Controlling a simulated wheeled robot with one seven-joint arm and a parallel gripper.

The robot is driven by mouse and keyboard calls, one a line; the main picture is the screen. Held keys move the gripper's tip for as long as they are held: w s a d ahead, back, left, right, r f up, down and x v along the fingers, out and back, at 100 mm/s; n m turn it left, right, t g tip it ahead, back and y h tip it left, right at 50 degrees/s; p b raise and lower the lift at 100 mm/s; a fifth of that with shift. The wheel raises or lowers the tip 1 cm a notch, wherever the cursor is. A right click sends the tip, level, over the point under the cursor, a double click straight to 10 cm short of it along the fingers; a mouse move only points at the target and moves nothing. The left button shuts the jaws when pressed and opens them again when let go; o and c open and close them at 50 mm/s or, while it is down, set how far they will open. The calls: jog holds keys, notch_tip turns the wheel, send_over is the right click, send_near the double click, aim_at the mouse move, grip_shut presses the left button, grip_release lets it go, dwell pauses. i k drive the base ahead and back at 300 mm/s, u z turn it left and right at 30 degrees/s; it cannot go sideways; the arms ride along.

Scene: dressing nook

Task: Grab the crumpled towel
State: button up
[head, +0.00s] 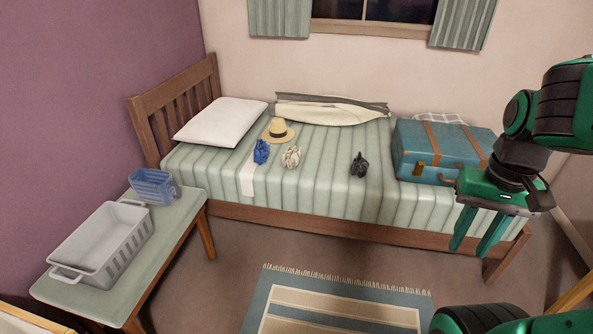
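Three small crumpled cloth-like items lie in a row on the striped green bedspread: a blue one (261,151), a cream one (291,157) and a black one (359,165). I cannot tell for sure which of them is the towel. My gripper (478,243) is at the right, pointing down in front of the bed's right end. Its two green fingers are apart with nothing between them. It is well to the right of all three items and touches none of them.
A blue suitcase (441,152) lies on the bed's right end, near my gripper. A straw hat (279,131), white pillow (221,122) and long cream bundle (330,109) lie farther back. A bench (118,303) at left holds a grey basket (103,245) and blue basket (153,187).

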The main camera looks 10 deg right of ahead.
aim_at(292, 157)
jog(key=u, duration=0.15)
jog(key=k, duration=0.15)
jog(key=z, duration=0.75)
jog(key=i, duration=1.15)
jog(key=u, duration=0.35)
jog(key=i, duration=1.05)
jog(key=u, duration=0.1)
